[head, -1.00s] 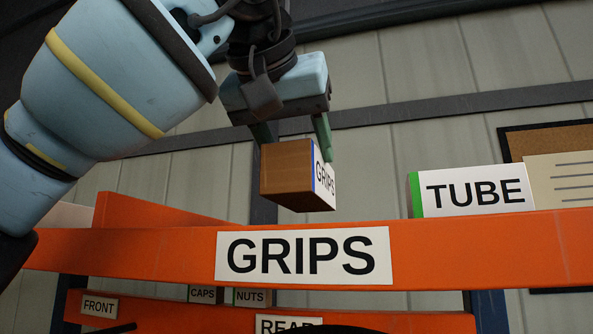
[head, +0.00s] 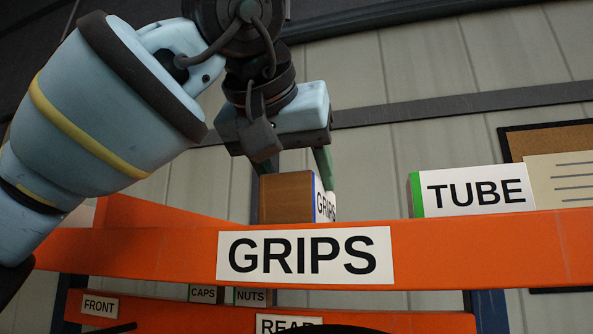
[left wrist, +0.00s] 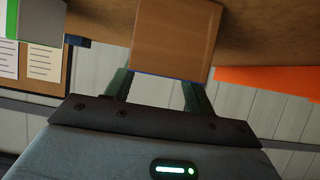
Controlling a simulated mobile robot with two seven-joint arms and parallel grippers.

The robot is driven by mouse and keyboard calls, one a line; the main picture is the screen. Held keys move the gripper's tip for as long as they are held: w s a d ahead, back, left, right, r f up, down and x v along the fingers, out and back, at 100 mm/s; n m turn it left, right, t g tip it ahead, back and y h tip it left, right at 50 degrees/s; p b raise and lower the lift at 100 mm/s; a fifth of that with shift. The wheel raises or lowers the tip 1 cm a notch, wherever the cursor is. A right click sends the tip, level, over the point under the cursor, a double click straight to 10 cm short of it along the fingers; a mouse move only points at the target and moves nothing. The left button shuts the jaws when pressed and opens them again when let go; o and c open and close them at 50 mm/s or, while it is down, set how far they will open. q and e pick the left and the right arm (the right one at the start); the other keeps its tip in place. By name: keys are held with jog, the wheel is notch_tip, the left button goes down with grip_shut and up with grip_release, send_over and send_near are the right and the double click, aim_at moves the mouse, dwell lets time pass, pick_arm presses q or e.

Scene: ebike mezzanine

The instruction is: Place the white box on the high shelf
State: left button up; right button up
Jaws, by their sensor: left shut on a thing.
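The held box (head: 287,198) has a brown cardboard side and a white front face with a blue edge, lettered GRIPS. My left gripper (head: 295,168) is above it, pointing down, with its green fingers shut on it. The box stands behind the orange front beam (head: 480,240) of the high shelf, above the beam's GRIPS label (head: 303,255). The beam hides its bottom, so I cannot tell from the head view whether it touches the shelf. In the left wrist view the box's brown side (left wrist: 172,40) shows between the fingers. My right gripper is not in view.
A white box lettered TUBE (head: 475,191), with a green edge, stands on the same shelf to the right, with a gap between. A lower orange beam (head: 390,322) carries more labels. A cork board (head: 545,140) hangs on the wall behind.

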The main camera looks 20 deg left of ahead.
pick_arm(q)
jog(key=o, duration=1.4)
jog(key=shift+f, duration=0.1)
jog(key=shift+s+r, duration=0.3)
jog(key=shift+r, duration=0.1)
jog(key=v, duration=1.1)
jog(key=shift+s, duration=0.2)
